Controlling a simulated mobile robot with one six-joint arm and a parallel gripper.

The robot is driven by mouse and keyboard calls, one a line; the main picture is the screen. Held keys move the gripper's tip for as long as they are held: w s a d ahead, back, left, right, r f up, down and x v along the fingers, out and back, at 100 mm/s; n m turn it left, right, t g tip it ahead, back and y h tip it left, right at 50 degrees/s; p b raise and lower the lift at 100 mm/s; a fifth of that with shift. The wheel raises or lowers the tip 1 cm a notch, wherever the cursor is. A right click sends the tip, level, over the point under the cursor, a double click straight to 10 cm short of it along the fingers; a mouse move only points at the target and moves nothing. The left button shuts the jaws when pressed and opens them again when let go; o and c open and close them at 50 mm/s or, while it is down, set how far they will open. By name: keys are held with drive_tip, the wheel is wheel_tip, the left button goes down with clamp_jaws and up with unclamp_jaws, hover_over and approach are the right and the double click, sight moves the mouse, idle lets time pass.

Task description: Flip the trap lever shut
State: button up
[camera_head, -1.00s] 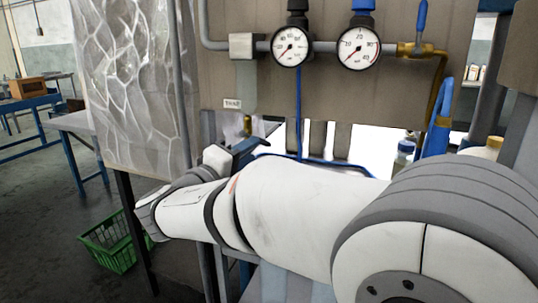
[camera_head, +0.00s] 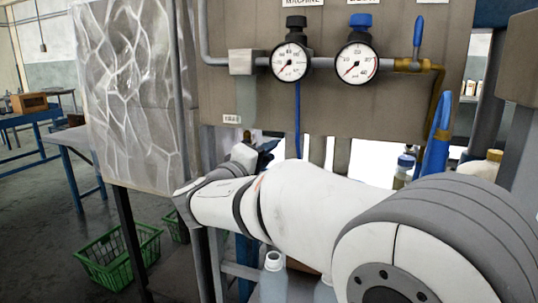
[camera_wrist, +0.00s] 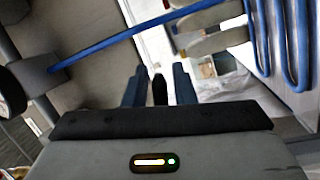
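The trap is the grey vertical pipe (camera_head: 244,98) beside a small white label (camera_head: 231,119) on the panel. A small brass fitting (camera_head: 247,135) shows at its lower end. My gripper (camera_head: 268,148) is close to that lower end, partly hidden behind my own wrist. In the wrist view my gripper (camera_wrist: 160,85) has its two blue fingers apart. A dark, upright, narrow piece (camera_wrist: 160,91) shows between them with a gap on each side. I cannot tell whether it is the trap lever. The lever is not clearly visible in the head view.
Two gauges (camera_head: 290,62) (camera_head: 357,63) and a blue-handled valve (camera_head: 418,31) are on the panel above. A blue hose (camera_wrist: 122,41) crosses the wrist view. Bottles (camera_head: 273,276) stand below my arm. A green basket (camera_head: 117,260) is on the floor.

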clamp_jaws()
drive_tip(key=shift+r+n+t+b, duration=0.2)
drive_tip(key=shift+r+n+t, duration=0.2)
drive_tip(key=shift+n, duration=0.6)
drive_tip(key=shift+r+n+t+b, duration=0.15)
drive_tip(key=shift+r+n+t, duration=0.2)
drive_tip(key=shift+n, duration=0.65)
drive_tip(key=shift+o, duration=1.3)
unclamp_jaws()
drive_tip(key=shift+s, duration=0.1)
drive_tip(key=p+v, duration=0.1)
drive_tip(key=v, duration=0.6)
drive_tip(key=shift+s+a, duration=0.15)
drive_tip(key=shift+s, duration=0.15)
drive_tip(key=shift+r, duration=0.15)
